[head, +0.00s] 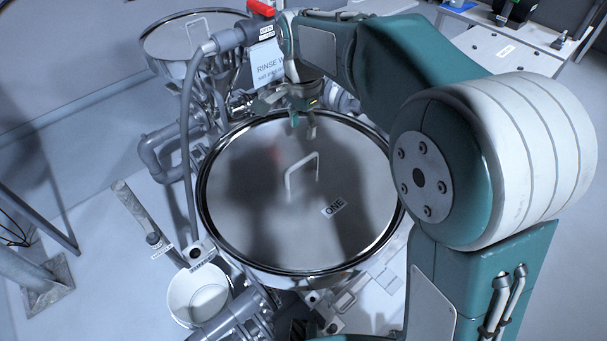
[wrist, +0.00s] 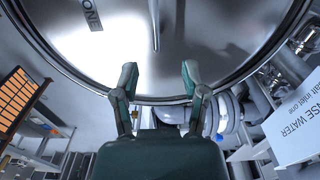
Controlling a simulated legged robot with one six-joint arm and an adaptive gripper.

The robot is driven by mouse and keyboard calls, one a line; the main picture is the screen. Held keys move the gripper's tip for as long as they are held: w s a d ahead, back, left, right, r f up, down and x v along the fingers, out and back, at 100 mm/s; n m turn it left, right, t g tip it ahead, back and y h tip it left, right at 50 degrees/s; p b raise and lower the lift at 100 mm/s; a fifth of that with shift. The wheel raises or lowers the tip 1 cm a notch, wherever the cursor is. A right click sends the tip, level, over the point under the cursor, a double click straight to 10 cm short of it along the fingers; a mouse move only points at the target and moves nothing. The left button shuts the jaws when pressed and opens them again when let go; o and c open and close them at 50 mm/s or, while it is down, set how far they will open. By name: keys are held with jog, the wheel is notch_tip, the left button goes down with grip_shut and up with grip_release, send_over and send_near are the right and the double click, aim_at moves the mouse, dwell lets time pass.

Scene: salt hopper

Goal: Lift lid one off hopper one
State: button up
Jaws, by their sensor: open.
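Lid one (head: 255,205) is a round, shiny metal disc with a "ONE" label (head: 333,206) and a raised bar handle (head: 301,176). It lies on hopper one (head: 310,278), whose rim shows around it. My gripper (head: 303,128) is over the lid's far edge, apart from the handle. In the wrist view my gripper (wrist: 160,78) shows two spread fingers with nothing between them. The lid (wrist: 200,40) fills the top of that view, and the handle (wrist: 155,22) shows edge-on beyond the fingertips.
A second lidded hopper (head: 190,35) stands at the back left. A "RINSE WATER" sign (head: 266,62), grey pipes (head: 187,130) and a red-handled valve (head: 261,8) crowd the far side near my gripper. A white bucket (head: 198,294) stands at front left. Open floor lies left.

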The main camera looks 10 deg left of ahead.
aim_at(301, 161)
notch_tip(301, 161, down, 5)
jog(key=shift+s+r, duration=0.1)
jog(key=shift+s+f, duration=0.2)
jog(key=shift+f, duration=1.15)
jog(key=shift+s+f, duration=0.15)
jog(key=shift+f, duration=1.2)
grip_shut()
jog(key=shift+a, duration=0.1)
